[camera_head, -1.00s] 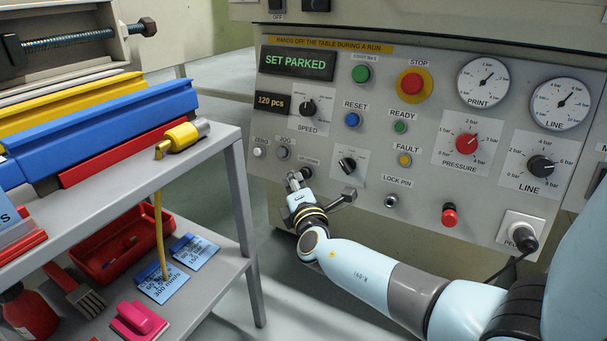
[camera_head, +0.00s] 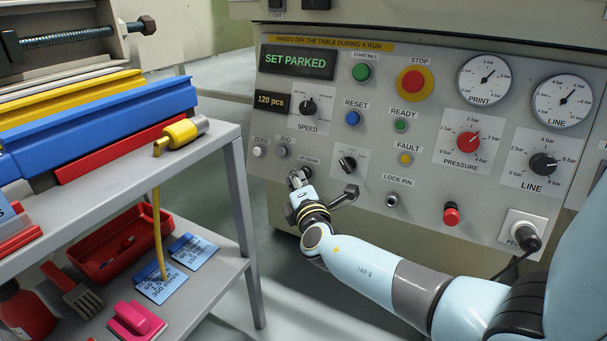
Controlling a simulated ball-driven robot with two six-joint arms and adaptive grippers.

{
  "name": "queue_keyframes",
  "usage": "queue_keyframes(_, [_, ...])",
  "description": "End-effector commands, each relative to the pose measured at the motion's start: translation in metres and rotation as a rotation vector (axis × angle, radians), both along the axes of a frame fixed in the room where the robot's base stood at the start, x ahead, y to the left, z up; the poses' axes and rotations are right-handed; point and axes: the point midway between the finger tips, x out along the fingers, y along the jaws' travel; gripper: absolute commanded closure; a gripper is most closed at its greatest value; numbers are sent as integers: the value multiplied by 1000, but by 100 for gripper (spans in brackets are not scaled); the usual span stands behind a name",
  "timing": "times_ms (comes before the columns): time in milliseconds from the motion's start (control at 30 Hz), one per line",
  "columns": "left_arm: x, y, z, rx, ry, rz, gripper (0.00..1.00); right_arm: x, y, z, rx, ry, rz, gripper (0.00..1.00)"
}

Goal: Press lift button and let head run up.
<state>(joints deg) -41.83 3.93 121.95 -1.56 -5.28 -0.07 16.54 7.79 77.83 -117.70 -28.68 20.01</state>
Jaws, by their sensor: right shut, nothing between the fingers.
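The control panel (camera_head: 325,220) of the machine fills the middle and right of the view. My right gripper (camera_head: 298,180) is shut and empty, with its tips at the panel's lower left, at a small dark control under a label (camera_head: 306,160) too small to read surely. The gripper largely hides that control, so I cannot tell whether it is touched or pressed. The display (camera_head: 297,62) reads "SET PARKED". The lift head itself is not clearly identifiable. My left gripper is not in view.
A JOG button (camera_head: 281,152), a white button (camera_head: 259,152) and a selector knob (camera_head: 347,163) sit close to the gripper. The red STOP button (camera_head: 413,82) is higher up. A grey shelf cart (camera_head: 236,150) with squeegees stands at left.

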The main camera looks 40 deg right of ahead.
Motion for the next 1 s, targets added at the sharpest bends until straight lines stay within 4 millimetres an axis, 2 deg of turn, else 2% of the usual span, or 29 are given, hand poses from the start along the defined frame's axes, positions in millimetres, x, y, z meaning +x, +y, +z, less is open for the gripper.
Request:
queue_keyframes(600, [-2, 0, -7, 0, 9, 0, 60, 3, -7, -2, -1, 0, 0, 100])
queue_keyframes(1000, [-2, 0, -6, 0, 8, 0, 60, 2, -4, -1, -1, -1, -1, 100])
